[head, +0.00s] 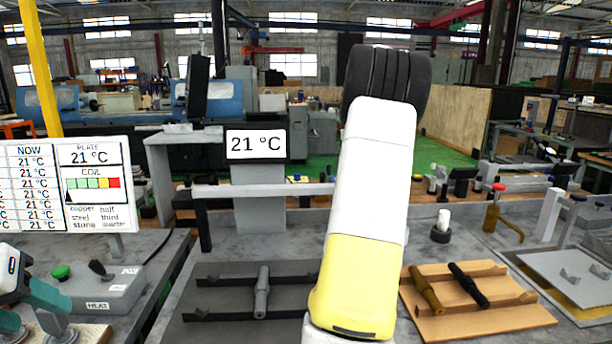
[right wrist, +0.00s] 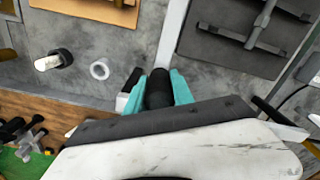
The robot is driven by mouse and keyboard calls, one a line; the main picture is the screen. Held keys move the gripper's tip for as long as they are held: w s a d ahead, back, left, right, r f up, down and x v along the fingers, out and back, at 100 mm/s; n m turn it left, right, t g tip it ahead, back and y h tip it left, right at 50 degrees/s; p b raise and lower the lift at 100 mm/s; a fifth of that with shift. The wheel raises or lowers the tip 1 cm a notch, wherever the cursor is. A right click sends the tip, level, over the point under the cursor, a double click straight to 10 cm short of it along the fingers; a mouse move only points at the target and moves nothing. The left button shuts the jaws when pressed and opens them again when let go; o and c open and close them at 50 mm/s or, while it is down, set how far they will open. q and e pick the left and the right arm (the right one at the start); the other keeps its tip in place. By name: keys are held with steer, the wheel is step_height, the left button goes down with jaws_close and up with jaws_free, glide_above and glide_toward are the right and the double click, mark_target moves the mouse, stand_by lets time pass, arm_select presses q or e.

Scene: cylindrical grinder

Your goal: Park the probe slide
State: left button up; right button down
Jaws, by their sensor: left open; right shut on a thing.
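A pale grey rail (head: 265,189) runs across the back of the bench, below a display reading 21 °C (head: 256,144). My right arm covers the rail's right part in the head view. My right gripper (right wrist: 158,92) shows in the right wrist view, its teal fingers shut on a dark knob (right wrist: 158,82). I cannot tell how the knob joins the slide or the rail. The head view hides this gripper behind my arm. My left gripper (head: 28,310) is open and empty at the lower left, near the grey heat box (head: 105,290).
A white cylinder (head: 443,219) on a black base stands behind the wooden tray. A temperature board (head: 68,185) stands at left.

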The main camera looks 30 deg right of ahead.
steer(key=shift+s+d+r, duration=0.1)
steer(key=shift+s+d, duration=0.25)
steer(key=shift+d, duration=0.3)
steer(key=c, duration=1.1)
jaws_free()
steer(key=shift+d, duration=0.15)
steer(key=shift+r, duration=0.35)
step_height(320, 180, up, 7)
